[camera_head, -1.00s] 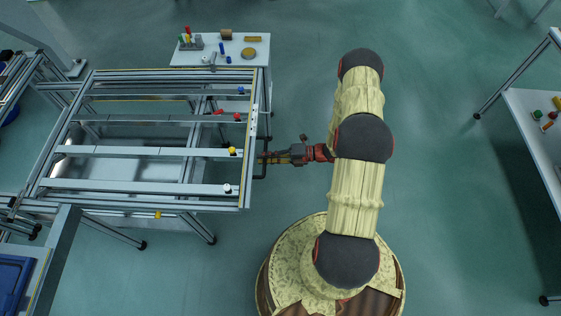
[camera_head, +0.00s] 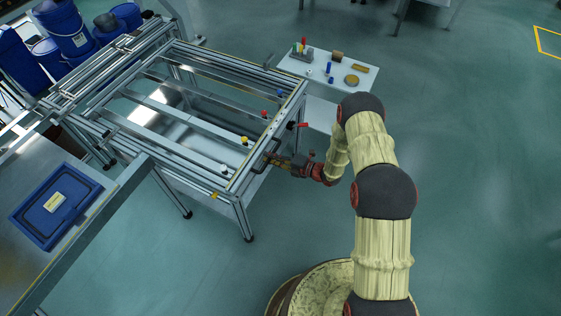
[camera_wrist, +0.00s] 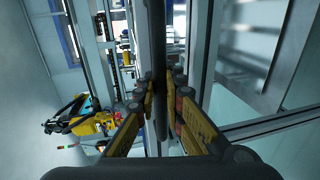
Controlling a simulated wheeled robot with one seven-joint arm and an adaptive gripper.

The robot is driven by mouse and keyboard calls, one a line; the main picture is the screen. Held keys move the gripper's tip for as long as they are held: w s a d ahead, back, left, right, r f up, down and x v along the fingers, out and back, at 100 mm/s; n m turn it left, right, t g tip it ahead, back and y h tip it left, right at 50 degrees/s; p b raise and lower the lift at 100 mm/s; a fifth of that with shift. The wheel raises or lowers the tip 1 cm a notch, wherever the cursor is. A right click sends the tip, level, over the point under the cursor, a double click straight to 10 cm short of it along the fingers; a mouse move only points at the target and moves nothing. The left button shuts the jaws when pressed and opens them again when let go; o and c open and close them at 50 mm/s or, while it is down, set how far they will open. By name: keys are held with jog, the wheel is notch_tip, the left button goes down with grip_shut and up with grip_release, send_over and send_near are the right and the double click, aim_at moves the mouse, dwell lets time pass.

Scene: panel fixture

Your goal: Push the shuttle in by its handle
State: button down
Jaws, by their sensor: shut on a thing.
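The panel fixture (camera_head: 190,147) is an aluminium frame with several crossbars, standing left of my arm. I cannot tell which part of it is the shuttle. A dark handle (camera_head: 258,169) projects from its near right side. In the wrist view the handle is a black upright bar (camera_wrist: 159,35) running between my fingers. My gripper (camera_head: 270,159) is shut on this bar, with a finger on each side, as the wrist view also shows (camera_wrist: 159,88). The fingers hide part of the bar.
White, yellow, red and blue knobs sit along the frame's right side; the yellow knob (camera_head: 244,140) is closest to my gripper. A small table (camera_head: 345,72) with parts stands behind. A bench (camera_head: 105,207) with a blue case is at left. Floor at right is clear.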

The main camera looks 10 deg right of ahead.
jog(key=shift+w+a, duration=0.15)
jog(key=shift+a, duration=0.05)
jog(key=c, duration=2.3)
grip_release()
jog(key=shift+c, duration=0.2)
jog(key=shift+o, duration=1.1)
jog(key=shift+w+a, duration=0.1)
jog(key=shift+a, duration=0.1)
jog(key=shift+o, duration=1.2)
jog(key=shift+d, duration=0.1)
jog(key=shift+d, duration=0.1)
jog(key=v, duration=1.2)
